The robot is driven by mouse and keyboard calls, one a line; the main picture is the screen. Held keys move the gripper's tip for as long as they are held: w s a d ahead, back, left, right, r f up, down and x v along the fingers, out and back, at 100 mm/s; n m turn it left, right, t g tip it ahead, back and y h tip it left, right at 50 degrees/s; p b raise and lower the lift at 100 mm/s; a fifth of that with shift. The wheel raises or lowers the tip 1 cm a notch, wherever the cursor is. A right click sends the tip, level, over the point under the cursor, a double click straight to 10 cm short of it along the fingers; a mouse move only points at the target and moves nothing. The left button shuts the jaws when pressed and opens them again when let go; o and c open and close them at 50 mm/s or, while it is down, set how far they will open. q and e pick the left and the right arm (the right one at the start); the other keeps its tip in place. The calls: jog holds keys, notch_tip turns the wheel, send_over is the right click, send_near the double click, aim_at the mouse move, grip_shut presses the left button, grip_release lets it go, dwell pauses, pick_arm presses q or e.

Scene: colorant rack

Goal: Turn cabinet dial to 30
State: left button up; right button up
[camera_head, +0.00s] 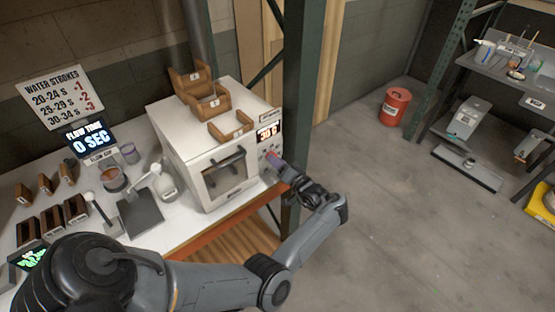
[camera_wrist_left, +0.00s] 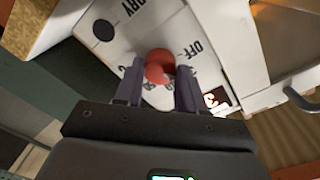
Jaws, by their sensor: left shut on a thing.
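The white cabinet (camera_head: 188,132) stands on the bench, with a lit display (camera_head: 268,132) on its right front that seems to read 30 and a blurred last character. In the left wrist view, a round red dial (camera_wrist_left: 159,67) sits on its white panel (camera_wrist_left: 125,45), ringed by dark printed lettering, partly "DRY" and "OFF". My left gripper (camera_head: 274,162) is at the panel below the display, and its two fingers are shut on the red dial from both sides. The fingers hide part of the dial's markings. My right gripper is not in view.
Brown bins (camera_head: 231,124) sit on top of the cabinet. The cabinet door has a handle (camera_head: 226,158) left of my gripper. A green rack post (camera_head: 302,90) rises close behind. Cups, a scale and wooden blocks crowd the bench at left. Open floor (camera_head: 370,200) lies to the right.

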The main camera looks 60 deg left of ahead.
pick_arm(q)
jog(key=shift+m, duration=0.3)
jog(key=o, duration=1.1)
jog(key=shift+c, duration=0.2)
jog(key=w+d+b, duration=0.1)
jog(key=d, duration=0.9)
jog(key=shift+w+d, duration=0.15)
jog(key=shift+d, duration=0.2)
jog(key=shift+r, duration=0.1)
